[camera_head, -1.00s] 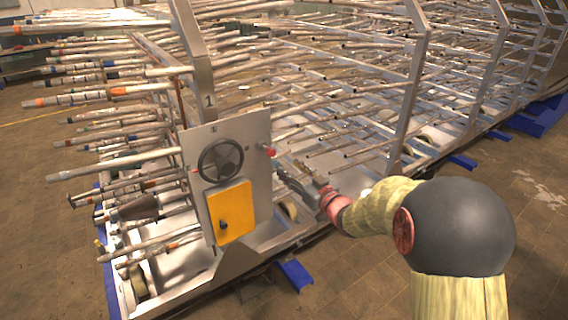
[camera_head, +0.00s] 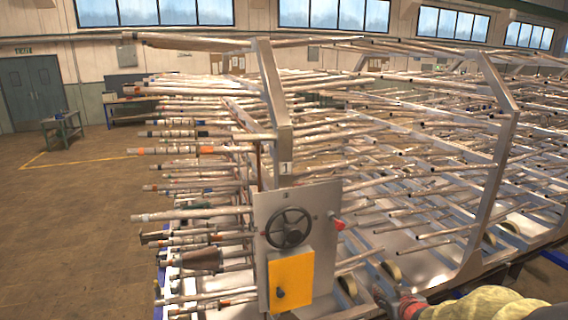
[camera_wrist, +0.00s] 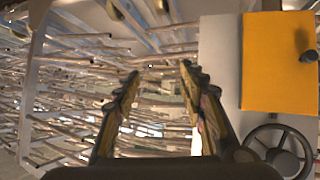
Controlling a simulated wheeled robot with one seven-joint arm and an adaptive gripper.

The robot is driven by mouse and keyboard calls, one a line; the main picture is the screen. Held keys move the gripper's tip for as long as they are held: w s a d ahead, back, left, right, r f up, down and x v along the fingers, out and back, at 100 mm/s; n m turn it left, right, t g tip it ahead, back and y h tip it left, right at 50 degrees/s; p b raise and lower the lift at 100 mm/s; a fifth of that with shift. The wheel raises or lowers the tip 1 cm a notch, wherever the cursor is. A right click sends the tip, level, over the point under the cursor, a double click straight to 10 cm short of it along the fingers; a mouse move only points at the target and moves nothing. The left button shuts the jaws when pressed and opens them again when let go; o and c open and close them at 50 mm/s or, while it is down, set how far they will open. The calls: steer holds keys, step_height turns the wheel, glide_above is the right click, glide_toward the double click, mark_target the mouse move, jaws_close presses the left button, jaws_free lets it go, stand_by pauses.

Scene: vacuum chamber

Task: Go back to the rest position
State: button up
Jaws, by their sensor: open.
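My gripper (camera_wrist: 158,75) shows in the wrist view with its two fingers spread apart and nothing between them. It faces the pipe rack and is beside the grey control panel (camera_wrist: 220,60), which lies to its right in that view. In the head view my arm shows only at the lower right edge, and the gripper end (camera_head: 400,303) is partly cut off by the bottom of the picture. The grey panel (camera_head: 325,205) carries a black handwheel (camera_head: 289,228), a yellow box (camera_head: 291,282) and a red knob (camera_head: 339,224).
A long metal rack (camera_head: 488,180) full of protruding pipes fills the middle and right. Pipe ends (camera_head: 165,150) stick out at its left. Open floor (camera_head: 70,220) lies to the left, with a small table (camera_head: 62,130) and grey doors (camera_head: 33,90) far behind.

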steer(key=s+a+m+g+h+b, duration=0.25)
steer(key=s+g, duration=0.45)
steer(key=s, duration=1.5)
steer(key=s+a+r+y+b, duration=0.1)
steer(key=s+a+r+b, duration=0.1)
steer(key=s+a, duration=0.3)
steer(key=s+a+r+n+t+y+b, duration=0.1)
steer(key=s+a+r+y+b, duration=0.1)
steer(key=s+a+b, duration=0.3)
steer(key=s+a, duration=0.1)
steer(key=s, duration=0.2)
steer(key=shift+s+r, duration=0.3)
steer(key=shift+r, duration=0.05)
steer(key=shift+o, duration=0.5)
steer(key=shift+a+n, duration=0.1)
steer(key=shift+n, duration=0.15)
